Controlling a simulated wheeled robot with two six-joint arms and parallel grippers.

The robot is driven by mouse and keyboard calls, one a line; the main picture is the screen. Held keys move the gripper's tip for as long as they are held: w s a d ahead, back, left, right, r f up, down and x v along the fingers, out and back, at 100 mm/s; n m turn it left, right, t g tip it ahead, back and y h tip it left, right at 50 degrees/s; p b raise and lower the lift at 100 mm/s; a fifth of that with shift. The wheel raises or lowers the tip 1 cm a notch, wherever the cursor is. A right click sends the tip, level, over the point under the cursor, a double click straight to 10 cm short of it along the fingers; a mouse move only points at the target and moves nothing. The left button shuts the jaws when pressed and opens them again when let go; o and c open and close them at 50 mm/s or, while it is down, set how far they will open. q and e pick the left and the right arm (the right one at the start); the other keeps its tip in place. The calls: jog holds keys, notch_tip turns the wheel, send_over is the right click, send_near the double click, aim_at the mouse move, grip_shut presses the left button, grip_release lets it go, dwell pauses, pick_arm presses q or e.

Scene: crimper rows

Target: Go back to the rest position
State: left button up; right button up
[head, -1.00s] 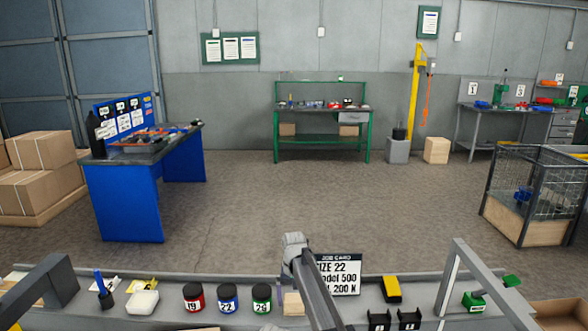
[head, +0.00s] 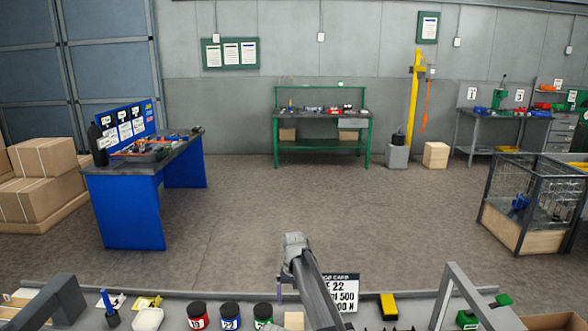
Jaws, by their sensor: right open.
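My right arm shows in the head view as a grey link in the lower middle, rising from the bottom edge to a rounded joint. My right gripper (head: 281,289) is small and mostly hidden beside this link, above the near bench. It is open, and I see nothing held in it. My left gripper is not in view. The near bench (head: 180,293) crosses the bottom of the picture. A sign card (head: 342,293) stands behind my right arm, which covers its left part.
Jars with red (head: 197,315), blue (head: 230,315) and green (head: 263,315) bands stand on the near bench. A wooden block (head: 294,320) and a yellow-black item (head: 388,306) are to their right. Angled grey bars (head: 455,285) rise at both sides.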

aim_at(294, 316)
pick_arm(q)
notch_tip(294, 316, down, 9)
jog(key=b, duration=1)
pick_arm(e)
notch_tip(294, 316, down, 9)
jog(key=shift+r, duration=0.1)
notch_tip(294, 316, up, 10)
jog(key=p, duration=1)
jog(key=shift+r+p, duration=0.2)
jog(key=shift+p, duration=0.15)
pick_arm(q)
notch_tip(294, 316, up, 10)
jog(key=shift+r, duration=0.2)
pick_arm(e)
jog(key=shift+s+f, duration=0.1)
